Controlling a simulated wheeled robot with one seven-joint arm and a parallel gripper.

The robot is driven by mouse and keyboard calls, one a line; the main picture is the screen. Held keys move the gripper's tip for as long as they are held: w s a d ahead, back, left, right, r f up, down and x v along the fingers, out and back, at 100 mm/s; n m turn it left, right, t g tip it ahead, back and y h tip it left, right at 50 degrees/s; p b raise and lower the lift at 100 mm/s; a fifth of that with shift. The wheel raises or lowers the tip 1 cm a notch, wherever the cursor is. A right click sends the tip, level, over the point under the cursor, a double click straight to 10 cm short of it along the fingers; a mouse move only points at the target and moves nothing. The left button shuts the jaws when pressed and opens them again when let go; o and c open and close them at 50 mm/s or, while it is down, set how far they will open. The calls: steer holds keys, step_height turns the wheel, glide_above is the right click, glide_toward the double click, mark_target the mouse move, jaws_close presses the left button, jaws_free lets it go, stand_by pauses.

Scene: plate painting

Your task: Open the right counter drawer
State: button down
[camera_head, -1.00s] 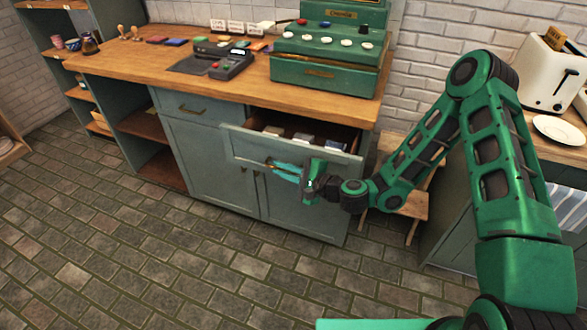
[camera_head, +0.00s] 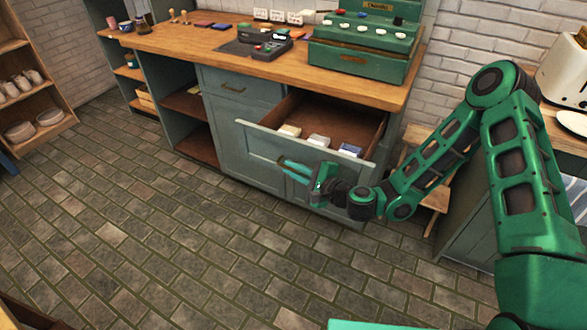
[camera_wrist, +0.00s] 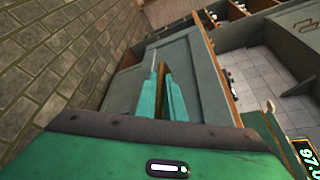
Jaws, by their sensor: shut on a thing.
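The right counter drawer (camera_head: 255,141) stands well out from the counter (camera_head: 232,150), and its wooden inside shows in the head view. Several small boxes or stacks (camera_head: 318,141) lie inside near its front. My gripper (camera_head: 287,168) is at the drawer's front panel, with its fingers closed on the drawer handle, which they mostly hide. In the wrist view the teal fingers (camera_wrist: 166,92) close together against the grey drawer front (camera_wrist: 190,70), with a brass-coloured bit between them.
A closed drawer (camera_head: 236,88) is to the left. A wooden stool (camera_head: 432,190) stands right of the counter. The tiled floor in front is clear.

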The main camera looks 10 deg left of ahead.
steer(key=shift+a+r, duration=0.1)
steer(key=shift+a, duration=0.05)
steer(key=c, duration=2.1)
jaws_free()
steer(key=v, duration=1)
steer(key=shift+s+d, duration=0.2)
steer(key=shift+d, duration=0.2)
